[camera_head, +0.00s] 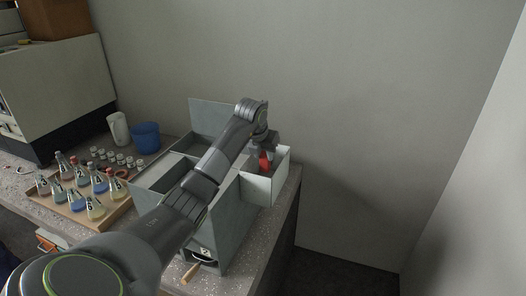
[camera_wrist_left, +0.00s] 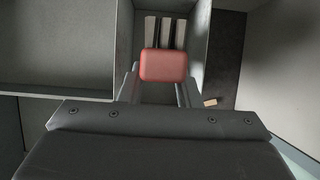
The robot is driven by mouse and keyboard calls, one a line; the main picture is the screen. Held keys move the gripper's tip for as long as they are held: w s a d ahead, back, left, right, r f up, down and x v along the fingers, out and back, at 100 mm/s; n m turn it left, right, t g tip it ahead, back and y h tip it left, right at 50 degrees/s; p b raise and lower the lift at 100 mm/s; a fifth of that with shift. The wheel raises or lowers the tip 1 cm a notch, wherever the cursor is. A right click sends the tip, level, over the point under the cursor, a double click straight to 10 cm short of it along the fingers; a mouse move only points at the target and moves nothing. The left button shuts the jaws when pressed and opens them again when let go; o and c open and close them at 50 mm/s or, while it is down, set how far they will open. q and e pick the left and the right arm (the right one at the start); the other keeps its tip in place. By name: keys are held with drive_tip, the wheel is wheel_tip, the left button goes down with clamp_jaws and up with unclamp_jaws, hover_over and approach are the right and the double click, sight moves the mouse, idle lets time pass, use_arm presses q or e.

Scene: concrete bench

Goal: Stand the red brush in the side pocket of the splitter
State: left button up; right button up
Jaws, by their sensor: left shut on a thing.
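The splitter (camera_head: 222,222) is a grey box with open compartments and a raised back panel, standing at the bench's right end. Its pale side pocket (camera_head: 264,190) sticks out on the right, and the pocket's inner wall shows in the left wrist view (camera_wrist_left: 202,50). My left gripper (camera_head: 262,152) is over the pocket, pointing down, shut on the red brush (camera_head: 265,161). In the left wrist view the brush (camera_wrist_left: 165,65) shows as a red block seen end-on between the fingers, within the pocket's outline. Its lower part is hidden, so I cannot tell whether it touches the floor.
A wooden tray (camera_head: 124,201) with several flasks stands to the left. A blue cup (camera_head: 146,137), a white jug (camera_head: 118,130) and several small jars stand behind it. A wooden-handled thing (camera_head: 190,272) lies at the splitter's front. The bench ends just right of the pocket.

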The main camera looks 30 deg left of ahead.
use_arm(q)
drive_tip(key=shift+f+b, duration=1.75)
drive_tip(key=shift+f, duration=1.1)
drive_tip(key=o, duration=1.1)
wheel_tip(320, 180, up, 16)
drive_tip(key=p, duration=0.3)
hover_over(264, 169)
drive_tip(key=s+d, duration=0.2)
drive_tip(key=s, duration=0.6)
drive_tip(key=shift+a+f, duration=0.1)
drive_tip(key=shift+a, duration=0.05)
